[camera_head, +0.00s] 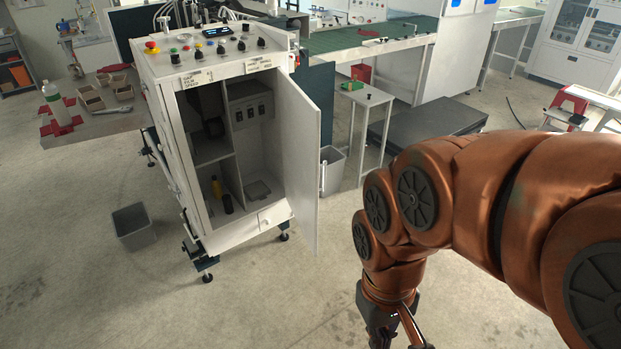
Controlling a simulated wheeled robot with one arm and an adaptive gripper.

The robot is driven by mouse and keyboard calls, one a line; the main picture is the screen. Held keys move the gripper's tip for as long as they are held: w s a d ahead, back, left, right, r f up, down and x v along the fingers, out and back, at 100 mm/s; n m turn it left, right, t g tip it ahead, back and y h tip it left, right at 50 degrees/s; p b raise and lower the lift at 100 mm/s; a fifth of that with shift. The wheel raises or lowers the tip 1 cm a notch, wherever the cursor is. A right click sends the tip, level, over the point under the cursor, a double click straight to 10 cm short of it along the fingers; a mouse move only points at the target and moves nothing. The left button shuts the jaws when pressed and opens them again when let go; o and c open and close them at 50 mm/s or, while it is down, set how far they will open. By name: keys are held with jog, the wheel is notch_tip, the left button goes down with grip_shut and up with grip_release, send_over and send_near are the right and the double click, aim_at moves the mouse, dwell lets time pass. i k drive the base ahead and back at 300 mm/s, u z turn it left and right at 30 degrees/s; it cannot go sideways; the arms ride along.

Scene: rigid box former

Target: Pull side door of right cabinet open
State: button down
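A white cabinet (215,65) with a sloped control panel on top stands left of centre. Its side door (292,155) stands open, swung outward to the right. A pale vertical bar, perhaps a handle (322,178), shows at the door's outer edge. The open inside shows shelves, switches, and a yellow and a black item low down. It is the only cabinet of this kind in view. My gripper (398,338) is at the bottom, right of and in front of the door, apart from it. The frame edge cuts off its fingertips, so its opening is hidden.
A grey bin (133,227) stands on the floor left of the cabinet, and another bin (332,168) is behind the door. A small white table (364,96) and a dark low platform (425,128) stand behind. The floor in front of the cabinet is clear.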

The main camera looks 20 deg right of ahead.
aim_at(300, 115)
jog(key=u, duration=0.2)
jog(key=i, duration=0.65)
jog(key=u, duration=1)
jog(key=i, duration=0.4)
jog(key=u, duration=0.45)
